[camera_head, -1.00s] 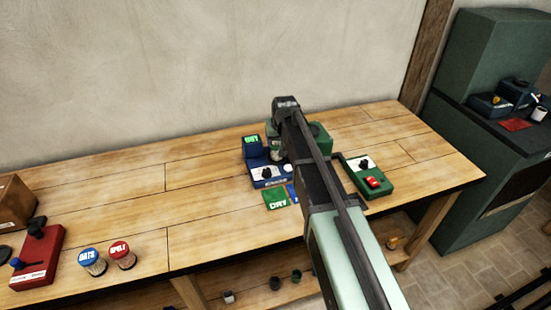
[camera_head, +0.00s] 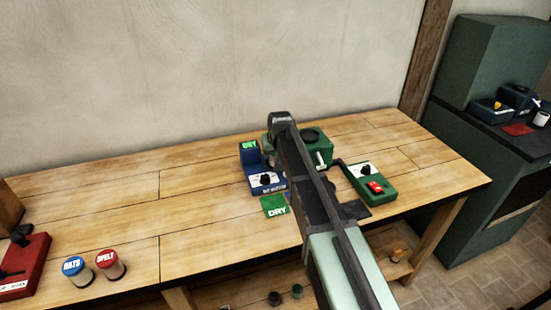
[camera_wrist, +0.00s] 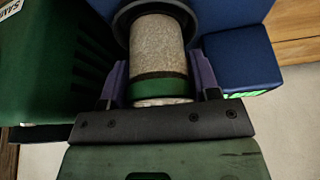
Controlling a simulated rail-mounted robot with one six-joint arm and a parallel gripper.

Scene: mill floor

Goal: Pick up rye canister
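The canister with a green cap (camera_wrist: 157,90) is in the wrist view, its clear body (camera_wrist: 157,45) filled with pale grain. I cannot read its label. Its far end sits inside a dark round ring between a green machine and a blue device. My gripper (camera_wrist: 160,85) has one finger on each side of the green cap, very close to it. Whether the fingers press on it I cannot tell. In the head view my arm hides the gripper and the canister beside the blue tester (camera_head: 262,178).
Canisters marked OATS (camera_head: 77,270) and SPELT (camera_head: 110,265) stand at the bench's left front, near a red device (camera_head: 25,265). A green machine (camera_head: 315,147) and green switch box (camera_head: 368,182) stand to the right. The bench's left middle is clear.

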